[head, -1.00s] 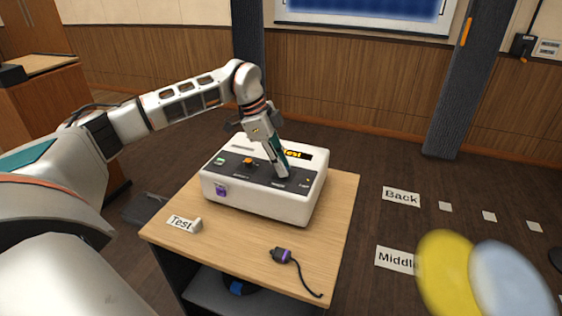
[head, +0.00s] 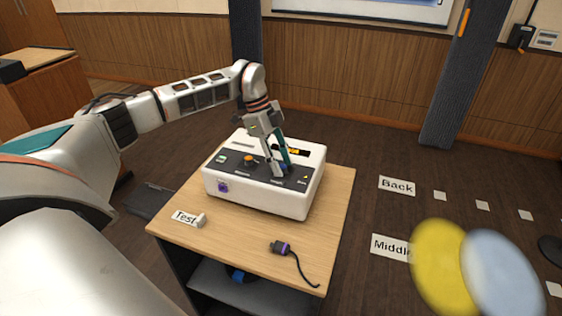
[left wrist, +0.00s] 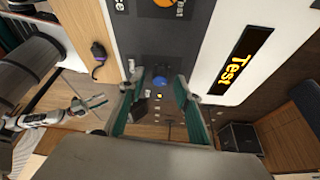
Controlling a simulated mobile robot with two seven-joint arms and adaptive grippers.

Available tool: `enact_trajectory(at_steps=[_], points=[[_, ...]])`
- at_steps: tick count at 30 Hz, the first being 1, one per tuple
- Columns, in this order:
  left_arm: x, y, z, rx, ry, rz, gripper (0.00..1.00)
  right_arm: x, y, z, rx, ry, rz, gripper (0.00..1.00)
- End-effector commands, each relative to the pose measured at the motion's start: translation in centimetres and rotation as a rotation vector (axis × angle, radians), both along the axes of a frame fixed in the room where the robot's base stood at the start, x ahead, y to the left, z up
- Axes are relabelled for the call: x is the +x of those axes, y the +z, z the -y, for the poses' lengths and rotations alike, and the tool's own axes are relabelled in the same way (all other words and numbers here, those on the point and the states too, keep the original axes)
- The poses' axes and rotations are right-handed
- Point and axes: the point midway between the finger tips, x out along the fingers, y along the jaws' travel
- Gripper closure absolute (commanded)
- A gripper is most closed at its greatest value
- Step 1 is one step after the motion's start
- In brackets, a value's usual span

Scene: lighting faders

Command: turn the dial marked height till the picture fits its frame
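A white box (head: 262,198) with a dark control panel stands on the wooden table. Its panel carries an orange knob (head: 250,159) and a blue dial (head: 284,168). The blue dial also shows in the left wrist view (left wrist: 159,82); its label is too small to read. My left gripper (head: 282,170) points down at the blue dial, its fingers open on either side of it. I cannot tell whether they touch it. In the left wrist view my right gripper (left wrist: 97,102) shows small at the left. The wall screen (head: 365,9) is mostly cut off, so its picture cannot be judged.
A display (head: 293,150) reading "Test" is on the box. Blurred yellow (head: 444,268) and pale blue (head: 503,275) discs hang at the lower right.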

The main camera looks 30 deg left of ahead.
Motion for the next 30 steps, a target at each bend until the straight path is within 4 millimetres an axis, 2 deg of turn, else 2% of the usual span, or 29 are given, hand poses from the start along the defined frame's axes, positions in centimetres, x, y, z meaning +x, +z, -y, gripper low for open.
enact_trajectory(at_steps=[7, 11, 24, 30], points=[[0.0, 0.1, 0.0, 0.0, 0.001, 0.0, 0.67, 0.2, 0.4, 0.1, -0.002, 0.0, 0.008, 0.6], [0.0, 0.9, -0.4, 0.001, 0.002, 0.001, 0.67, 0.2, 0.4, 0.1, -0.001, 0.0, 0.007, 0.6], [-0.2, 8.5, -3.5, 0.0, 0.002, 0.004, 0.67, 0.1, 0.3, 0.0, 0.001, 0.0, 0.006, 0.6], [-0.3, 10.6, -4.4, 0.0, 0.0, 0.001, 0.67, 0.1, 0.3, 0.0, 0.001, 0.0, 0.006, 0.6]])
